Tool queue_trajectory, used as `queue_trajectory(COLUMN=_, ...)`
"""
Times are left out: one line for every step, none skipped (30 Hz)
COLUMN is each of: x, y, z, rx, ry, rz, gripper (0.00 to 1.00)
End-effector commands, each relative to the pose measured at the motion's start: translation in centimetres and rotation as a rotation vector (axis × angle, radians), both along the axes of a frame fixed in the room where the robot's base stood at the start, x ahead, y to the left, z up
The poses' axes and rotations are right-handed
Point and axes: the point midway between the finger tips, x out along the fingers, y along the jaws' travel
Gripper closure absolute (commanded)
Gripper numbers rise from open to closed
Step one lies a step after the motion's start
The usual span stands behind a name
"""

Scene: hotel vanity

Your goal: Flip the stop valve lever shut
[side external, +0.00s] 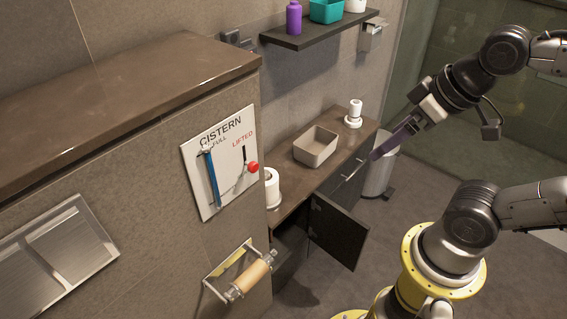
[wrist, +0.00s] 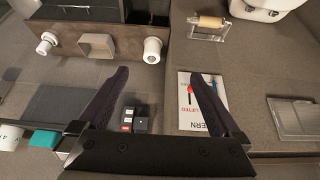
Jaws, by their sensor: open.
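A white panel marked CISTERN (side external: 189,163) is on the wall block at the centre left in the side view. It carries an upright blue bar (side external: 212,178) near FULL and a dark lever with a red knob (side external: 253,167) near LIFTED. The panel also shows in the wrist view (wrist: 213,85), upside down. No part is labelled stop valve, so I cannot tell which is its lever. My gripper (side external: 378,153) is open and empty, well to the right of the panel and apart from it. Its two dark fingers (wrist: 157,75) frame empty space in the wrist view.
A counter (side external: 335,130) holds a beige tray (side external: 316,146) and white rolls (side external: 354,114). Below, a dark cabinet door (side external: 338,232) stands open; its inside is in shadow. A paper holder (side external: 250,275) juts out under the panel. A shelf (side external: 318,32) hangs above.

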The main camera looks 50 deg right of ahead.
Motion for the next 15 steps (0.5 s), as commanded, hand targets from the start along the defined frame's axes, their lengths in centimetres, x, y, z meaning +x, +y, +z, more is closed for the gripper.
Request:
queue_trajectory(x=-0.66, y=0.13, z=0.00, rx=0.003, ry=0.002, rz=0.005, gripper=0.00)
queue_trajectory(x=-0.93, y=0.18, z=-0.07, rx=0.003, ry=0.007, rz=0.006, gripper=0.00)
queue_trajectory(x=-1.13, y=0.22, z=-0.12, rx=0.005, ry=0.011, rz=0.008, gripper=0.00)
queue_trajectory(x=-1.20, y=0.23, z=-0.14, rx=0.005, ry=0.012, rz=0.008, gripper=0.00)
queue_trajectory(x=-1.23, y=0.24, z=-0.15, rx=0.005, ry=0.013, rz=0.008, gripper=0.00)
queue_trajectory(x=-1.22, y=0.23, z=-0.15, rx=0.005, ry=0.013, rz=0.008, gripper=0.00)
queue_trajectory(x=-1.20, y=0.23, z=-0.15, rx=0.005, ry=0.013, rz=0.008, gripper=0.00)
queue_trajectory(x=-1.19, y=0.23, z=-0.14, rx=0.005, ry=0.013, rz=0.008, gripper=0.00)
queue_trajectory(x=-1.17, y=0.22, z=-0.15, rx=0.005, ry=0.013, rz=0.007, gripper=0.00)
queue_trajectory(x=-1.17, y=0.22, z=-0.13, rx=0.005, ry=0.013, rz=0.007, gripper=0.04)
queue_trajectory(x=-1.14, y=0.21, z=-0.14, rx=0.004, ry=0.013, rz=0.008, gripper=0.09)
queue_trajectory(x=-1.06, y=0.18, z=-0.14, rx=0.003, ry=0.015, rz=0.007, gripper=0.16)
queue_trajectory(x=-0.95, y=0.13, z=-0.16, rx=-0.001, ry=0.017, rz=0.008, gripper=0.22)
queue_trajectory(x=-0.79, y=0.04, z=-0.17, rx=-0.005, ry=0.020, rz=0.007, gripper=0.27)
queue_trajectory(x=-0.45, y=-0.10, z=-0.22, rx=-0.013, ry=0.027, rz=0.007, gripper=0.34)
